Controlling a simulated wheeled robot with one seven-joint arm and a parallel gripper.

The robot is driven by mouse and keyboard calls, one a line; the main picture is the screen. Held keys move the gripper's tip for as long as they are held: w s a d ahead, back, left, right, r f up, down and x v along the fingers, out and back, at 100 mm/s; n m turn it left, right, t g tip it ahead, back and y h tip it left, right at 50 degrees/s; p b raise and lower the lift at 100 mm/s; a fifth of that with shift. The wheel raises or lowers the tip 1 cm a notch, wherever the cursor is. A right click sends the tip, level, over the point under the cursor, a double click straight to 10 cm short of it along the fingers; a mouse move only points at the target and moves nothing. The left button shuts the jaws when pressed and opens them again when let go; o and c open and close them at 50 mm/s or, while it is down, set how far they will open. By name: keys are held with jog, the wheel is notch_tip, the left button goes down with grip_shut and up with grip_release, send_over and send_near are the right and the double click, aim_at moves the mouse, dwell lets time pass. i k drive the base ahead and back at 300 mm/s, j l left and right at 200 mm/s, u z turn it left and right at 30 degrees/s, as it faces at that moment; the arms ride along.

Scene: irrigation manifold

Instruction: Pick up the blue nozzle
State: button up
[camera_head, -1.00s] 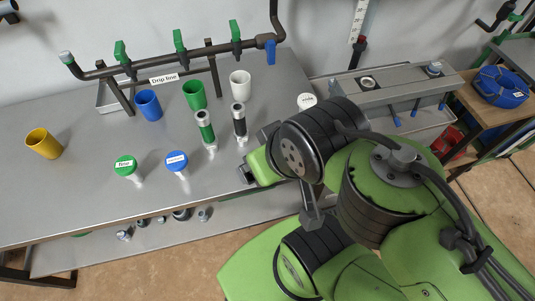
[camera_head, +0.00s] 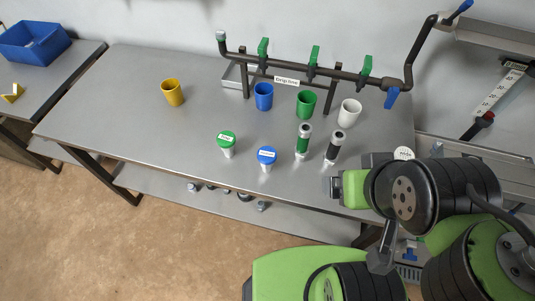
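The blue nozzle (camera_head: 267,156) stands upright on the steel table, with a round blue top bearing a small white label and a pale stem below. A similar green-topped nozzle (camera_head: 226,138) stands to its left. My gripper (camera_head: 332,188) is at the table's front edge, to the right of the blue nozzle and apart from it. Its dark fingers point left and are small in this view, so I cannot tell whether they are open. Nothing shows between them.
Yellow (camera_head: 173,92), blue (camera_head: 263,96), green (camera_head: 306,103) and white (camera_head: 349,112) cups stand behind. Green (camera_head: 303,142) and black (camera_head: 335,147) cylinders stand right of the nozzle. The drip-line pipe (camera_head: 290,65) runs along the back. The table's left part is clear.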

aim_at(266, 155)
jog(key=z, duration=1.8)
jog(key=k+j+u, duration=0.1)
jog(key=u, duration=2.15)
jog(key=i+j+u, duration=0.2)
jog(key=j, duration=0.15)
jog(key=j+u, duration=0.2)
jog(key=j, duration=0.15)
jog(key=i+j+u, duration=0.1)
jog(key=j+u, duration=0.15)
jog(key=j, duration=0.1)
